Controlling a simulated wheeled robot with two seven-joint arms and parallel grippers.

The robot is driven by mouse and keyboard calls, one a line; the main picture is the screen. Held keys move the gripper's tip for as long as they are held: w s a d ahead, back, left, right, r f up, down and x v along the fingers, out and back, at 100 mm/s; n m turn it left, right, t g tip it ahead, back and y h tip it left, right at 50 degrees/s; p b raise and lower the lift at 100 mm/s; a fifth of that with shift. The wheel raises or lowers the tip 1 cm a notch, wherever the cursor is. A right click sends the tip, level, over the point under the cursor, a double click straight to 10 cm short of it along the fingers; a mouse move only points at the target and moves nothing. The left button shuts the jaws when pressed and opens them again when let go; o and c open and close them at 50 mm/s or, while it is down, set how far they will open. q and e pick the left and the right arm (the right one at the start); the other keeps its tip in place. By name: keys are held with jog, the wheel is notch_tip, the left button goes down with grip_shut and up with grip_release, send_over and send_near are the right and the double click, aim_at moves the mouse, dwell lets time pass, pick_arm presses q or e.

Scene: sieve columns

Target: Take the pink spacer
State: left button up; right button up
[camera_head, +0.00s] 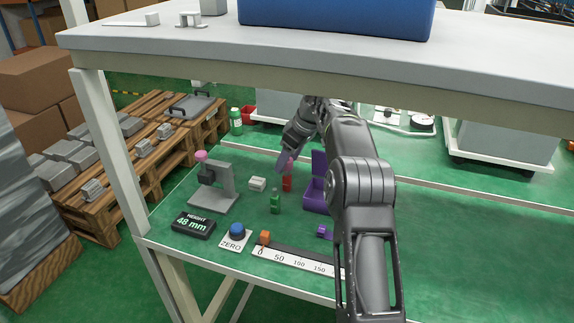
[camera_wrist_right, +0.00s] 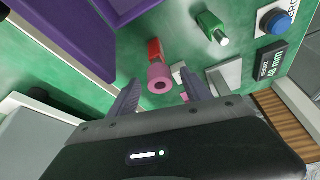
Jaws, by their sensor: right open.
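The pink spacer (camera_wrist_right: 160,80) is a short ring with a dark hole, seen from above in the right wrist view. It appears to sit on top of a red piece (camera_wrist_right: 155,48), which also shows in the head view (camera_head: 287,184). My right gripper (camera_wrist_right: 161,98) is open, with its fingers on either side of the spacer in the picture; I cannot tell if they touch it. In the head view the right gripper (camera_head: 285,162) hangs over the red piece and largely hides the spacer. My left gripper is not in view.
An open purple box (camera_head: 316,198) stands just right of the red piece. A green bottle-like piece (camera_head: 275,202) stands in front. A shelf (camera_head: 300,62) spans above.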

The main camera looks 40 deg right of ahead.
jog(key=shift+c, duration=0.3)
grip_shut()
dwell(0.7)
